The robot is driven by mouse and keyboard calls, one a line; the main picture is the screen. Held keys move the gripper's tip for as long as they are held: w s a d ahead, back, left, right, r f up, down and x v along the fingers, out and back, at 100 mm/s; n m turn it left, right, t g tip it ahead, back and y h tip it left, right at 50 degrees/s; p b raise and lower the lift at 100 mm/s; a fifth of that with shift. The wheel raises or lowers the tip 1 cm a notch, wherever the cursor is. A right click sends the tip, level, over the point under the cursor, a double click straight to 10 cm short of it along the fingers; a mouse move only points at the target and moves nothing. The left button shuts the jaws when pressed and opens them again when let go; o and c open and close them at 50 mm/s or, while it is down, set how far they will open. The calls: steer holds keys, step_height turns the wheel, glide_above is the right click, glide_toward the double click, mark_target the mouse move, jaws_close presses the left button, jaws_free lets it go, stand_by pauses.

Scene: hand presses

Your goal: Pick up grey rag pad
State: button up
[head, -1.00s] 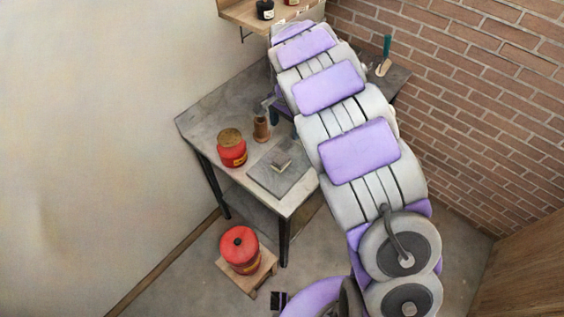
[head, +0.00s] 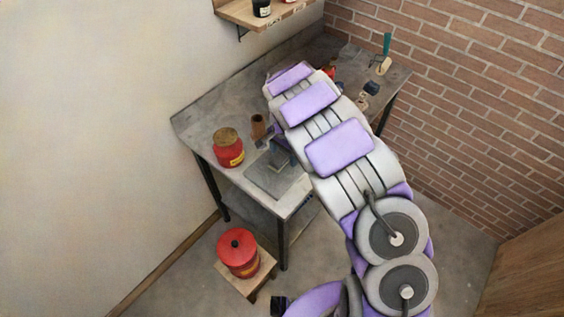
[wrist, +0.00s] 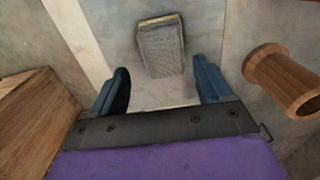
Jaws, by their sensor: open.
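The grey rag pad (wrist: 162,45) is a small light-grey block with a worn, speckled face. In the wrist view it lies just ahead of my open fingers (wrist: 163,86), roughly centred between them, with a visible gap and no contact. In the head view the pad (head: 281,162) sits on a flat grey slab (head: 262,184) at the table's front corner. There my blue gripper (head: 276,146) is low over the slab, close to the pad, and partly covers it. The gripper is empty.
A brown wooden cylinder (head: 258,127) stands close by and shows at the right of the wrist view (wrist: 284,80). A red tin (head: 228,150) stands left of the slab. A wooden surface (wrist: 35,115) fills the wrist view's lower left.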

mark_target(277, 156)
steer(key=shift+a+f, duration=0.75)
steer(key=shift+f, duration=0.3)
steer(key=shift+a, duration=0.4)
steer(key=shift+d+r, duration=0.15)
steer(key=shift+d, duration=0.85)
steer(key=c, duration=0.6)
steer(key=shift+a, duration=0.15)
steer(key=shift+c, duration=1.3)
steer(key=shift+a, duration=0.6)
steer(key=shift+c, duration=1.3)
steer(key=shift+d+r, duration=0.4)
steer(key=shift+r, duration=0.2)
step_height(277, 156, up, 2)
steer(key=shift+r+p, duration=0.1)
steer(key=shift+p, duration=0.35)
steer(key=shift+s+d+r, duration=0.15)
steer(key=shift+s+d, duration=0.1)
steer(key=shift+s, duration=0.3)
steer(key=s+d+r+p, duration=0.1)
steer(key=s+d+p, duration=0.1)
steer(key=s+d, duration=0.6)
steer(key=s, duration=0.4)
